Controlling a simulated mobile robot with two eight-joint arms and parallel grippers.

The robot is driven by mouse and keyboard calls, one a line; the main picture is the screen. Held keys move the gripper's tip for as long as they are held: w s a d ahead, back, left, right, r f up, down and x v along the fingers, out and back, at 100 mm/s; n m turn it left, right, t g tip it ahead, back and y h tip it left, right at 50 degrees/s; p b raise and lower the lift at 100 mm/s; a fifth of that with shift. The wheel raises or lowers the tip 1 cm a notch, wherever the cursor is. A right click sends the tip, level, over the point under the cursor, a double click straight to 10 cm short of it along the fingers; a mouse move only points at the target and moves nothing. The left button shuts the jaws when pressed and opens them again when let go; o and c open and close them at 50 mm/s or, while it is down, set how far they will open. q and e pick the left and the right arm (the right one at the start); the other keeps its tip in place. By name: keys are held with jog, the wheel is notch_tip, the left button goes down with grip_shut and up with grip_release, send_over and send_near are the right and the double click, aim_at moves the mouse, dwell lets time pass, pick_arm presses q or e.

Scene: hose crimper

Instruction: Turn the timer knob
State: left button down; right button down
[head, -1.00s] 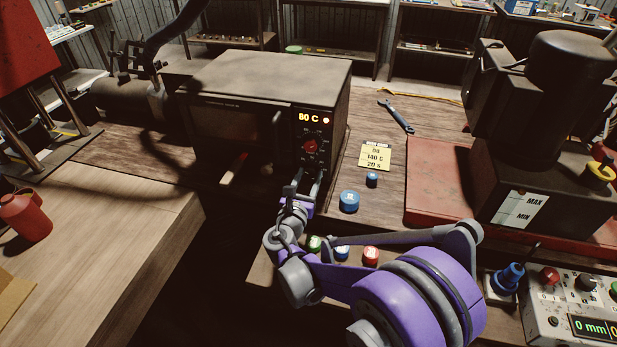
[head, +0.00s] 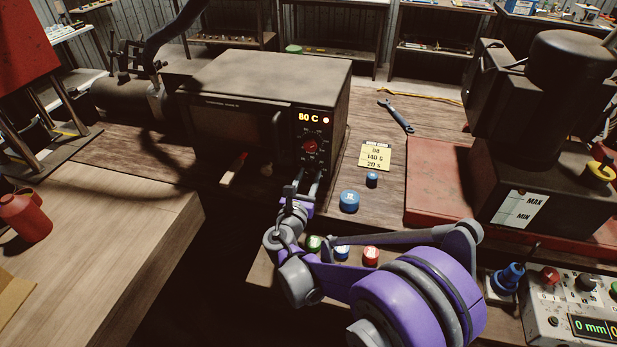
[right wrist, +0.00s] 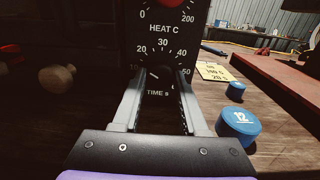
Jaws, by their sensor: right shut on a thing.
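The timer knob (right wrist: 158,76) is a dark dial with a white pointer in the right wrist view, under a scale marked in tens and above the label "TIME". Its pointer is tilted to the upper left. My right gripper (head: 305,182) is at the lower front of the dark oven (head: 265,75), and in the right wrist view its two fingers (right wrist: 160,82) are shut on the timer knob, one on each side. In the head view the fingers largely hide the knob. The red heat knob (head: 310,146) sits above it, under a display reading 80 C. My left gripper is not in view.
A yellow note (head: 375,156), a large blue weight (head: 349,201) and a small blue weight (head: 372,179) lie right of the oven. A wrench (head: 396,116) lies behind them. A red base with a dark machine (head: 545,180) stands at the right.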

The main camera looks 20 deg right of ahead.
dwell(0.5)
jog(key=shift+c, duration=2.3)
grip_release()
jog(key=b+v, duration=0.1)
jog(key=v, duration=0.9)
jog(key=shift+s+a, duration=0.25)
jog(key=shift+s, duration=0.1)
